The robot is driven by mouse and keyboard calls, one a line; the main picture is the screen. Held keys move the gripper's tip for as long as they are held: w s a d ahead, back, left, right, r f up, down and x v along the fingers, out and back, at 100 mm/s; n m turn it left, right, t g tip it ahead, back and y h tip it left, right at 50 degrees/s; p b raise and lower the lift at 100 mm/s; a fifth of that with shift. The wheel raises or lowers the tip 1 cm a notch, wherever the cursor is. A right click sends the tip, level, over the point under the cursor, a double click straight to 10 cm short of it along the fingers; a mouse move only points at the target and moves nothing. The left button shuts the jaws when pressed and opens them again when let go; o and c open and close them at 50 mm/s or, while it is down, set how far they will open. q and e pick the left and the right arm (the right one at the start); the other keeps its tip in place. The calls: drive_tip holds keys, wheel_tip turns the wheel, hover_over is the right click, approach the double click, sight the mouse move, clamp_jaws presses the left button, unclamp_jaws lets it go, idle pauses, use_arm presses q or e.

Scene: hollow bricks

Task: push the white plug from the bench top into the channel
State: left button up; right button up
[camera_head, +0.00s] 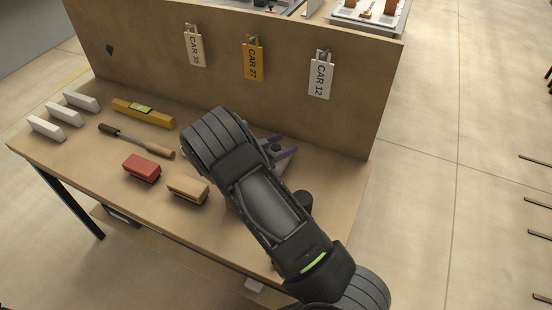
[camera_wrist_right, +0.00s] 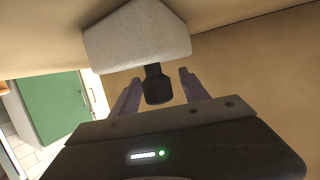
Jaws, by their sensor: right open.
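My right gripper (camera_head: 289,146) is low over the right part of the bench, mostly behind my own arm, with its purple fingers apart. In the right wrist view the open fingers (camera_wrist_right: 160,77) stand on either side of a short dark cylinder (camera_wrist_right: 156,88). The cylinder sits against a pale grey-white block (camera_wrist_right: 138,38); I see no finger closed on it. I cannot tell whether this block is the white plug. Three white bars (camera_head: 64,113) lie at the bench's left end. I cannot make out a channel. My left gripper is out of view.
On the bench top (camera_head: 95,150) lie a yellow level (camera_head: 143,114), a wooden-handled tool (camera_head: 137,142), a red block (camera_head: 142,168) and a tan block (camera_head: 188,190). An upright back panel (camera_head: 140,50) carries three hanging tags (camera_head: 253,58). The bench's front left is clear.

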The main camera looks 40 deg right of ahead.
clamp_jaws()
idle(0.6)
